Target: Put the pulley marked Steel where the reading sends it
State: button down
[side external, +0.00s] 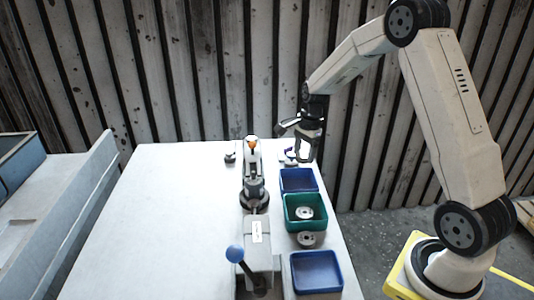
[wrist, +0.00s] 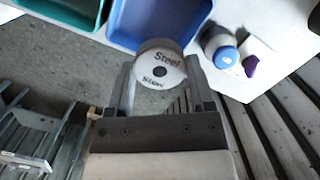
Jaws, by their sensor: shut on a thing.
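The pulley marked Steel (wrist: 158,66) is a pale disc with a dark centre hole and dark lettering. In the wrist view it sits between the fingers of my gripper (side external: 306,157), which are shut on it. In the side view my gripper is above the far right part of the table, near the far blue bin (side external: 298,181); the held pulley is hard to make out there. A green bin (side external: 289,212) with a grey pulley (side external: 304,213) in it stands nearer, then a near blue bin (side external: 317,272), which looks empty.
Another pulley (side external: 307,239) lies between the green and near blue bins. A grey device with an orange-tipped part (side external: 252,146), a label (side external: 257,232) and a blue-knobbed lever (side external: 235,254) stands mid-table. A blue-topped round item (wrist: 224,55) lies beyond the bin. The table's left is clear.

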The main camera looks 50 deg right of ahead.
jog(key=shift+f, duration=0.1)
jog(key=shift+f, duration=2.85)
grip_release()
jog(key=shift+r, duration=0.1)
jog(key=shift+s+d+r, duration=0.1)
jog(key=shift+d+r, duration=0.1)
jog(key=shift+r, duration=1.7)
jog(key=shift+d+r, duration=0.2)
jog(key=shift+r, duration=1.7)
jog(key=shift+a, duration=0.1)
jog(key=s+a+n+t+h, duration=0.1)
jog(key=s+a+n+t, duration=0.1)
jog(key=s+a+n, duration=1.2)
jog(key=a+n, duration=0.4)
jog(key=n, duration=0.2)
jog(key=shift+s, duration=0.2)
